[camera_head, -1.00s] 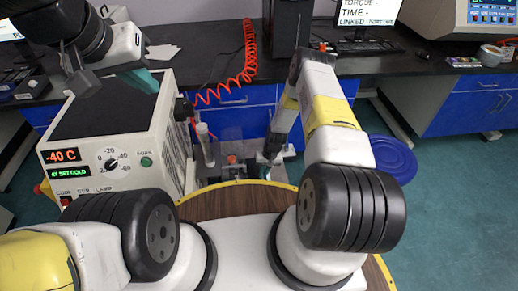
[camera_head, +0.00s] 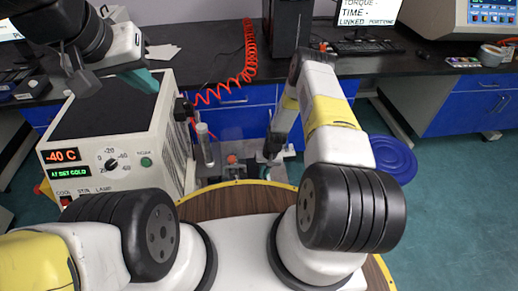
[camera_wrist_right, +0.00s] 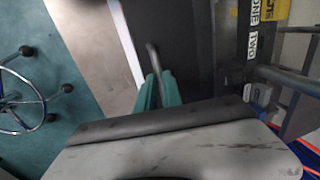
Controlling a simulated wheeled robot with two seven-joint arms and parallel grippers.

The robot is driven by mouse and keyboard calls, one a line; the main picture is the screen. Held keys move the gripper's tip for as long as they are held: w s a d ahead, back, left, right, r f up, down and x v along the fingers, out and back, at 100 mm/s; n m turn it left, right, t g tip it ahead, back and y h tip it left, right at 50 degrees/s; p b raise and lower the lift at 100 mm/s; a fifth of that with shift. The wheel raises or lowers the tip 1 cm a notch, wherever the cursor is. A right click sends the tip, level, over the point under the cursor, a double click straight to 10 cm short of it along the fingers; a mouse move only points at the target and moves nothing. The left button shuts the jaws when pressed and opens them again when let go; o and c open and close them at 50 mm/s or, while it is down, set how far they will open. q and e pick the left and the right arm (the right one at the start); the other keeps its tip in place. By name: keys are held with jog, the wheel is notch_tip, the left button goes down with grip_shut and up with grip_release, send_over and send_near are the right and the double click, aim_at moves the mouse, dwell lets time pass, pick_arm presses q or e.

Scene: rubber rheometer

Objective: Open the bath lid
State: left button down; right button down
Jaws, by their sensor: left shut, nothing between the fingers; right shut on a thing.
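The cold bath unit (camera_head: 150,130) is a cream box with a black top (camera_head: 108,104), a red -40 C display and a green display, at the left in the head view. My right gripper (camera_wrist_right: 158,92) is shut on a thin grey metal handle (camera_wrist_right: 153,56) beside a dark panel (camera_wrist_right: 182,45) in the right wrist view. I cannot tell whether that panel is the bath lid. In the head view my right gripper (camera_head: 271,152) is low, right of the bath unit and partly hidden by its arm. My left gripper (camera_head: 143,80) is shut and empty over the unit's back edge.
A clear upright tube (camera_head: 204,146) and a small red part (camera_head: 231,159) stand between the bath unit and my right gripper. A coiled red hose (camera_head: 249,55) hangs behind. A blue round seat (camera_head: 391,160) is at the right, with open floor beyond.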

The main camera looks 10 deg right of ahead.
dwell(0.5)
jog(key=d, duration=1.6)
jog(key=shift+d, duration=0.35)
jog(key=shift+s, duration=0.1)
jog(key=c, duration=1.5)
grip_release()
jog(key=shift+r, duration=0.1)
notch_tip(320, 180, up, 8)
jog(key=d, duration=0.1)
jog(key=shift+d+f, duration=0.25)
